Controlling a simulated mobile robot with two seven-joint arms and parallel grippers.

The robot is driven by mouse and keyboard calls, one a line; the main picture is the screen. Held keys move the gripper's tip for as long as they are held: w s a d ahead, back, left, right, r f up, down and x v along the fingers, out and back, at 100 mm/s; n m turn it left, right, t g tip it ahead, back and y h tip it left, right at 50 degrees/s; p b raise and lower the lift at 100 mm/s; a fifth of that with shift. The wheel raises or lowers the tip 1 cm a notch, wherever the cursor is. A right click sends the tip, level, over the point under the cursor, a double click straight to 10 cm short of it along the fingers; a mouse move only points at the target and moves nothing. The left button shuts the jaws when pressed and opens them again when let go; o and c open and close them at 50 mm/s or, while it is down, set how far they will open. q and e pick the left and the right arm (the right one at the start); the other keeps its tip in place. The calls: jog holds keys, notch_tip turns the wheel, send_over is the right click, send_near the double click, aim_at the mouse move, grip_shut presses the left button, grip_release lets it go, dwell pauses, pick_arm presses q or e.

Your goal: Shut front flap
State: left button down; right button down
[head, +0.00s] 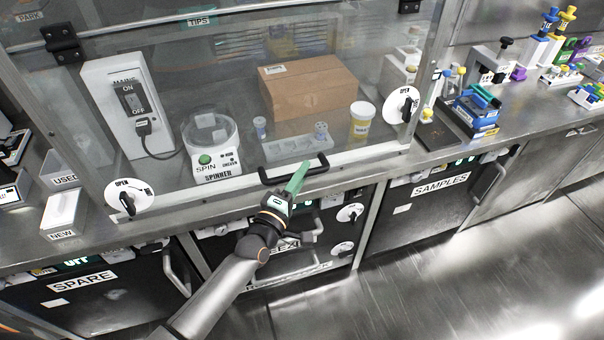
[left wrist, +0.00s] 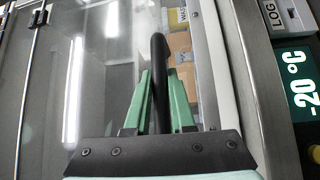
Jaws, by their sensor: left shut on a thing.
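The front flap (head: 235,95) is a clear pane hanging from black hinges (head: 62,44) along its top. It is down across the front of the cabinet; I cannot tell whether its lower edge is fully against the frame. A black handle (head: 268,177) sits at its lower edge. My left gripper (head: 298,178) is shut on this handle, with its green fingers on either side of the bar. In the left wrist view the handle (left wrist: 158,60) stands between the fingers (left wrist: 162,105). My right gripper is not in view.
Round dials marked OPEN flank the flap at left (head: 128,198) and right (head: 402,104). Behind the pane are a cardboard box (head: 308,87), a spinner (head: 210,145) and a switch box (head: 120,105). Drawers with handles lie below. The floor at lower right is clear.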

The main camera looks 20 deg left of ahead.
aim_at(299, 160)
pick_arm(q)
jog(key=w+a+b, duration=0.1)
jog(key=b, duration=0.1)
jog(key=w+f+b, duration=0.1)
jog(key=b, duration=0.1)
jog(key=shift+w+a+m+t, duration=0.3)
jog(key=shift+a+m, duration=0.1)
jog(key=shift+w+a+b, duration=0.15)
jog(key=shift+w+b, duration=0.05)
jog(key=shift+b, duration=0.15)
jog(key=shift+r+h, duration=0.15)
jog(key=shift+h, duration=0.15)
jog(key=shift+a+r, duration=0.1)
jog(key=shift+w, duration=0.1)
jog(key=c, duration=1.2)
grip_release()
jog(key=shift+a, duration=0.1)
jog(key=shift+c, duration=0.2)
jog(key=o, duration=0.3)
jog(key=shift+w, duration=0.15)
jog(key=shift+o, duration=0.9)
